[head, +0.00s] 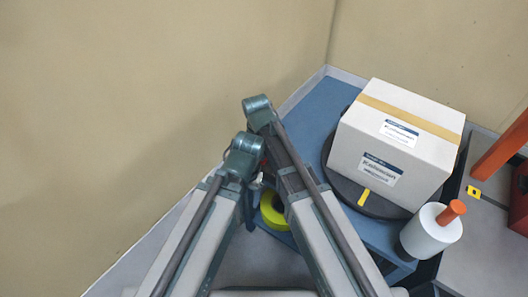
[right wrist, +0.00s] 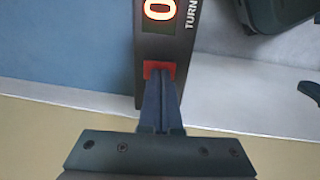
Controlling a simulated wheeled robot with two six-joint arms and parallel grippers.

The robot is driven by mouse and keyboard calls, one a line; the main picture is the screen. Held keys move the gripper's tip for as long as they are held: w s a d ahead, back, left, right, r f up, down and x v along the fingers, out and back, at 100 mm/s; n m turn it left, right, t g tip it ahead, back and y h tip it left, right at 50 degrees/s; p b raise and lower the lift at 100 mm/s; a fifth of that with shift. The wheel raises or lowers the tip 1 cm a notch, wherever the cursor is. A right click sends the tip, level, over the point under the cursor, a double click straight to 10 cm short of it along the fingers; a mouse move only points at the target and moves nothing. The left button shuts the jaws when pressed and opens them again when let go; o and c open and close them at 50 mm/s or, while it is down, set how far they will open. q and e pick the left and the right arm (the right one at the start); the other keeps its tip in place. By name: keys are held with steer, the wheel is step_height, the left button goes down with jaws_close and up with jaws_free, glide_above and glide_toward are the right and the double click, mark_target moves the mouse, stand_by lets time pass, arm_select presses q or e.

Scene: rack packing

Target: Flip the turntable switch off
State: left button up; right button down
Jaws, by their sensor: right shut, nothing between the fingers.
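In the right wrist view, a red switch (right wrist: 150,68) sits on a dark control panel (right wrist: 184,55) with a lit "0" and partly visible lettering "TURN". My right gripper (right wrist: 158,90) is shut and empty. Its fingertips overlap the switch's lower part; I cannot tell whether they touch it. In the head view, the dark round turntable (head: 383,205) with a yellow mark carries a white carton (head: 365,150). Arm links hide the switch there. I cannot make out my left gripper in either view.
The turntable stands on a blue surface (head: 318,105). A white film roll (head: 428,236) with an orange handle stands at its front right. A yellow-green ring (head: 272,212) lies close to my arm links. Beige walls close off the left and back.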

arm_select(q)
steer(key=shift+w+d+r, duration=0.1)
steer(key=shift+w+d, duration=0.05)
steer(key=shift+w, duration=0.15)
arm_select(e)
steer(key=shift+s+a+r, duration=0.1)
steer(key=shift+s+a, duration=0.05)
steer(key=shift+s, duration=0.05)
